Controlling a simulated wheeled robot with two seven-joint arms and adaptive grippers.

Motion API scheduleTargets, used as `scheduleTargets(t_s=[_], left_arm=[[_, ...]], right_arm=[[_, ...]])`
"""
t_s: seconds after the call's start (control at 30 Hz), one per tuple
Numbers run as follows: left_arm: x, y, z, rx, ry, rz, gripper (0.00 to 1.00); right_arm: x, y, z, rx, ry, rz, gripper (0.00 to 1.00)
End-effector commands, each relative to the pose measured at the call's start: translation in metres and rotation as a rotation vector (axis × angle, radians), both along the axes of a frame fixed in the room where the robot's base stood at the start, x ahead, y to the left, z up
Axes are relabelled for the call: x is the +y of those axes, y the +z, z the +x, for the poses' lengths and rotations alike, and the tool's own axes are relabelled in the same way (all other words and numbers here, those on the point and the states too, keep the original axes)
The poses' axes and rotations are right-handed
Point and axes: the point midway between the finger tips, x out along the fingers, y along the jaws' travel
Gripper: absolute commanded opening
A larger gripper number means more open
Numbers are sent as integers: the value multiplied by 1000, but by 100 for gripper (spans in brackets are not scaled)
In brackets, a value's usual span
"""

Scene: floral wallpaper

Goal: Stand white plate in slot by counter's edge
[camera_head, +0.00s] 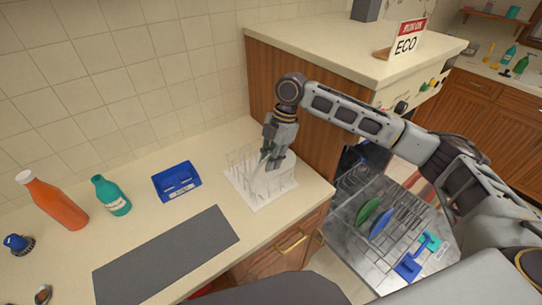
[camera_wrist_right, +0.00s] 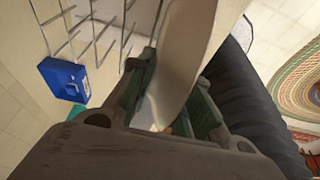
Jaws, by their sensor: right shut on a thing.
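My right gripper (camera_head: 272,162) is at the white wire dish rack (camera_head: 264,202) near the counter's right edge. It is shut on the white plate (camera_wrist_right: 187,45), which stands on edge between the fingers in the right wrist view. In the head view the plate (camera_head: 279,174) shows pale among the rack's wires, partly hidden by the gripper (camera_wrist_right: 172,98). Rack wires (camera_wrist_right: 100,25) show to the left of the plate in the wrist view. I cannot tell whether the plate's lower edge sits in a slot. My left gripper is not in view.
A blue tray (camera_head: 177,181), teal bottle (camera_head: 111,196), orange bottle (camera_head: 53,201) and grey mat (camera_head: 165,258) lie left of the rack. An open dishwasher rack (camera_head: 390,262) with a green plate (camera_head: 367,211) and a blue plate (camera_head: 382,223) is below right. A wooden cabinet stands behind the gripper.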

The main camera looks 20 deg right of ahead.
Motion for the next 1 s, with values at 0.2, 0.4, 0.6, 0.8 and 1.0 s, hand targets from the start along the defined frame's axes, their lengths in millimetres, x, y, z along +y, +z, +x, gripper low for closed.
scheduleTargets(t_s=[0.2,0.4,0.6,0.8,1.0], left_arm=[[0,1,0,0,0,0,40],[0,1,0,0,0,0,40],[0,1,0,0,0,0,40],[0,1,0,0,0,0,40],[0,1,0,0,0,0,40]], right_arm=[[0,-5,0,-1,0,1,0],[0,-6,0,-1,0,1,0],[0,-6,0,-1,0,1,22],[0,-6,0,-1,0,0,44],[0,-7,0,-1,0,0,44]])
